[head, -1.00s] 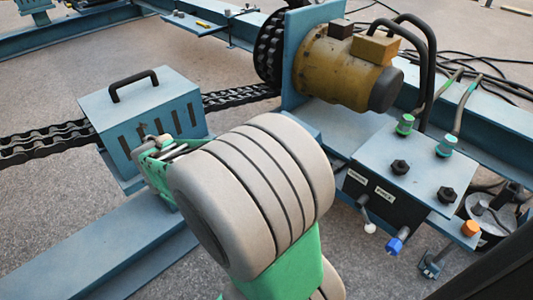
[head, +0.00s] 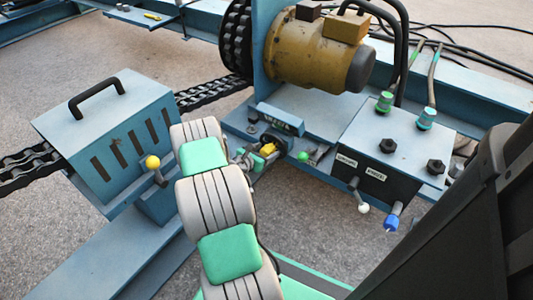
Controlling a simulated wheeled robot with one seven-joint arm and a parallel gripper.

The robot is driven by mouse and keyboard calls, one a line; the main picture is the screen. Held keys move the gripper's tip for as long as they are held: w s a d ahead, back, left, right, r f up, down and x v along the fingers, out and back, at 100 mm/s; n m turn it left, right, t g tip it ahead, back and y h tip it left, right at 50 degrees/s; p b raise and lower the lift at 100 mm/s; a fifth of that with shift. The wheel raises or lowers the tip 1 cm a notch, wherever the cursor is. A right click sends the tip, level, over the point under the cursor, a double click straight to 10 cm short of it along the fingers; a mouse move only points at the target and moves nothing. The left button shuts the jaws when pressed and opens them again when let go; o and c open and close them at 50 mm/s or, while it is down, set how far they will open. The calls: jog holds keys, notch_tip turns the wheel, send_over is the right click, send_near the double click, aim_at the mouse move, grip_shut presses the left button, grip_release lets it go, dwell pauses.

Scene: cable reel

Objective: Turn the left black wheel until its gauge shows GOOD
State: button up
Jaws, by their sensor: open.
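Two black hex-shaped knobs stand on top of a blue control box at the right; I take the left one (head: 388,145) as the left black wheel, though I cannot be sure. The right one (head: 435,167) is beside it. I cannot make out a gauge reading GOOD. My arm rises from the bottom centre and bends over at the top. What seems to be my gripper (head: 250,160) shows small just right of the arm, partly hidden, among small fittings left of the control box. It is open and apart from both knobs.
A yellow motor (head: 310,55) stands behind. A green-ball lever (head: 303,156) is near my gripper. A vented blue housing (head: 110,130) and yellow-ball lever (head: 152,162) stand left.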

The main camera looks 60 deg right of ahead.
jog(key=shift+s+d+f, duration=0.1)
jog(key=shift+d+f, duration=0.1)
jog(key=shift+d, duration=0.25)
grip_shut()
dwell(0.5)
